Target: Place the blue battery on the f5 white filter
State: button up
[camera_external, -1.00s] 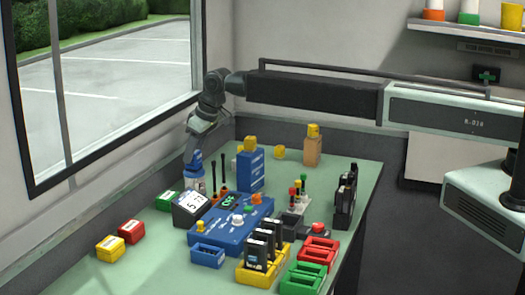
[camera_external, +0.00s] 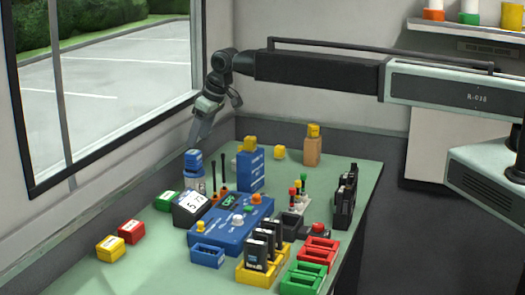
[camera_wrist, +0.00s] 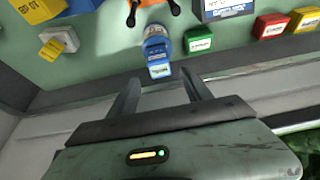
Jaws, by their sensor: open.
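A small blue block with a pale label, which looks like the blue battery (camera_external: 193,157), sits on top of a pale round piece (camera_external: 194,184) near the window side of the table. The round piece looks like the white filter; its marking is not readable. In the wrist view the blue block (camera_wrist: 159,68) is just beyond the fingertips, with the round piece (camera_wrist: 155,33) partly showing past it. My gripper (camera_external: 196,140) is open and empty, a little above the block and apart from it. Its two fingers spread either side in the wrist view (camera_wrist: 157,86).
A black display (camera_external: 188,209), a green box (camera_external: 167,201) and dark upright rods (camera_external: 224,172) stand close by. A blue box (camera_external: 250,172) is behind right. A blue console (camera_external: 230,225) and a yellow rack (camera_external: 262,268) fill the front. The space above is free.

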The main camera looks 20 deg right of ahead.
jog(key=p+v, duration=0.3)
jog(key=v, duration=0.3)
jog(key=shift+p, duration=0.3)
jog(key=shift+f, duration=0.1)
